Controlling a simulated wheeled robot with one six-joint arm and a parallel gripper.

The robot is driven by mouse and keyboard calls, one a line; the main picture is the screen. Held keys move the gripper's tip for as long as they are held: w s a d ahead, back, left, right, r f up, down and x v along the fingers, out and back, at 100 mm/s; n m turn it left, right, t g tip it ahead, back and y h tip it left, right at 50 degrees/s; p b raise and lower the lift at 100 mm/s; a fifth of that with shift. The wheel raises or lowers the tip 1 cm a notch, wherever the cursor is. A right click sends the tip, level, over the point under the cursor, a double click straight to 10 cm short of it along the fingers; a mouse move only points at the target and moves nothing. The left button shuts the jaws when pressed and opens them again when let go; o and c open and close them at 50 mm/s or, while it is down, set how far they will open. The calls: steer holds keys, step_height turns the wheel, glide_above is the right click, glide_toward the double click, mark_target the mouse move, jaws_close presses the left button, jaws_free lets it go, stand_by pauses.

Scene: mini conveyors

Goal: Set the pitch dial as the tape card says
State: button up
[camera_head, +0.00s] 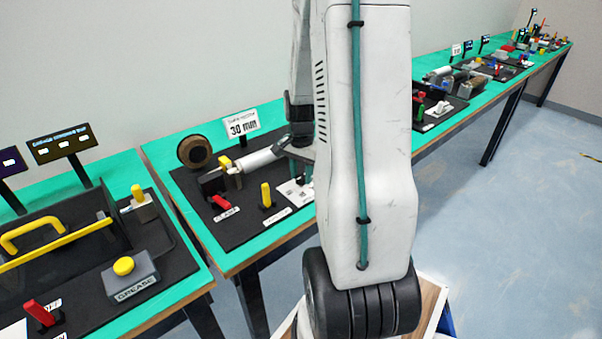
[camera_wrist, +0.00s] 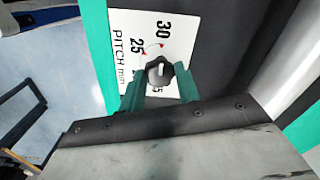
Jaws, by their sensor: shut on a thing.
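The tape card (camera_head: 242,124) stands at the back of the near station and reads "30 mm". The pitch dial (camera_wrist: 159,70) is a dark knob with a white mark on a white plate (camera_wrist: 128,22). The plate reads "PITCH mm" with "30" and "25" clear; another number below the knob is partly hidden. I cannot tell for certain which number the mark points at. My gripper (camera_wrist: 160,83) has its green fingers on both sides of the knob, shut on it. In the head view my arm hides the dial, and only part of its plate (camera_head: 291,189) shows.
On the same station are a red lever (camera_head: 221,202), a yellow lever (camera_head: 266,196), a pale roller (camera_head: 257,160) and a brown tape roll (camera_head: 194,151). A neighbouring station at left has a yellow button (camera_head: 123,266). Open floor (camera_head: 500,220) lies to the right.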

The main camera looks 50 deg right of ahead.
mark_target(301, 177)
stand_by(0.5)
steer(key=o, duration=1)
steer(key=shift+c, duration=0.2)
steer(key=shift+r, duration=0.1)
step_height(301, 177, up, 8)
steer(key=shift+f, duration=0.15)
